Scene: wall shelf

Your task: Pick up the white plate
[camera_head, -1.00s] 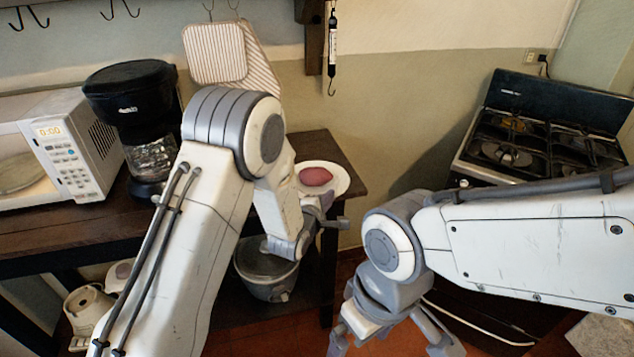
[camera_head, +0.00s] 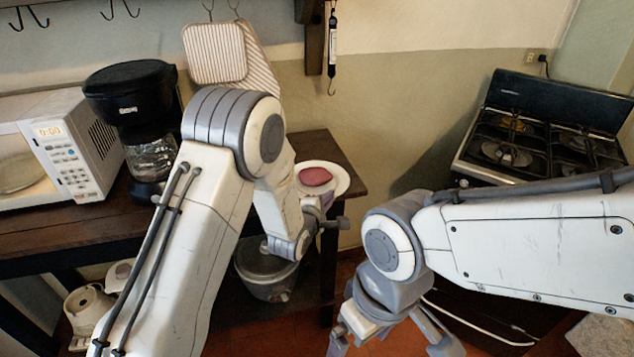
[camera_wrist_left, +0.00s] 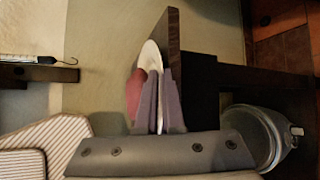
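The white plate (camera_head: 341,181) is at the right end of the wooden table, with a reddish-pink item (camera_head: 315,176) on it. In the left wrist view the plate (camera_wrist_left: 150,55) shows nearly edge-on beside the tabletop edge; I cannot tell whether it touches the table. My left gripper (camera_head: 335,222) is at the plate's near rim. In the left wrist view its two fingers (camera_wrist_left: 160,105) are close together with the thin white rim between them. My right gripper (camera_head: 392,345) is low at the front, fingers spread wide and empty.
The wooden table (camera_head: 345,150) also bears a black coffee maker (camera_head: 130,90) and a white microwave (camera_head: 70,150) at the left. A lidded pot (camera_head: 267,280) stands below the table. A stove (camera_head: 540,140) is at the right. Open floor lies between table and stove.

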